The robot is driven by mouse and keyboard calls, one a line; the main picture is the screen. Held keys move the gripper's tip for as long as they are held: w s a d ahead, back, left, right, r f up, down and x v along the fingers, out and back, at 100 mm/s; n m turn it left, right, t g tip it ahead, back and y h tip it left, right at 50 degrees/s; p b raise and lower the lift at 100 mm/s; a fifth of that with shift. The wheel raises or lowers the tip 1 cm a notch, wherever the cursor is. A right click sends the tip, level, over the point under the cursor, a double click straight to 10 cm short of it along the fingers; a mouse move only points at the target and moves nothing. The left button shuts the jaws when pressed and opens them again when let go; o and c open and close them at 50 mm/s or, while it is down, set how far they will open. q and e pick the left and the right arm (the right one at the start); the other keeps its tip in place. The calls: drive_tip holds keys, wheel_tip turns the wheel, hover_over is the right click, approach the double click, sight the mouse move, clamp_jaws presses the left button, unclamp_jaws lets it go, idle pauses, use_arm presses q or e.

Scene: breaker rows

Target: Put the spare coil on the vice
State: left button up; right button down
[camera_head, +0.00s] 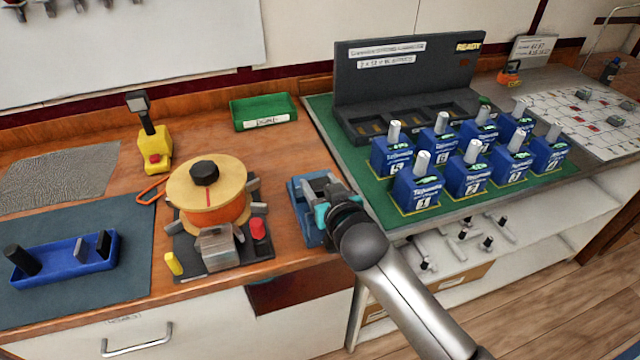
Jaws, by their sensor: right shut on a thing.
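My right gripper (328,208) comes in from the lower right and is at a blue vice-like fixture (304,226) with grey parts, near the counter's front edge. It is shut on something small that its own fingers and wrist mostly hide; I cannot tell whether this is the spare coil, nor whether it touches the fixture. A large orange-wound spool (222,213) with a tan top disc and black knob stands upright to the left, apart from the gripper. I cannot tell if the spool is the task's coil. My left gripper is not in view.
Around the spool are a grey block (219,249) and a red knob (258,228). A yellow-based tool (156,153) and green tray (264,113) stand behind. A blue tray (64,265) lies left. Several blue breakers (416,189) stand on the right bench before a dark panel (405,85).

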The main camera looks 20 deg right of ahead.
drive_tip(key=shift+f, duration=0.1)
drive_tip(key=shift+c, duration=1)
unclamp_jaws()
drive_tip(key=shift+f, duration=0.1)
drive_tip(key=shift+s+r, duration=0.15)
drive_tip(key=shift+r, duration=0.1)
drive_tip(key=p+v, duration=0.1)
drive_tip(key=v, duration=1)
drive_tip(key=shift+s+r+p, duration=0.15)
drive_tip(key=shift+s+p, duration=0.15)
drive_tip(key=shift+s, duration=0.05)
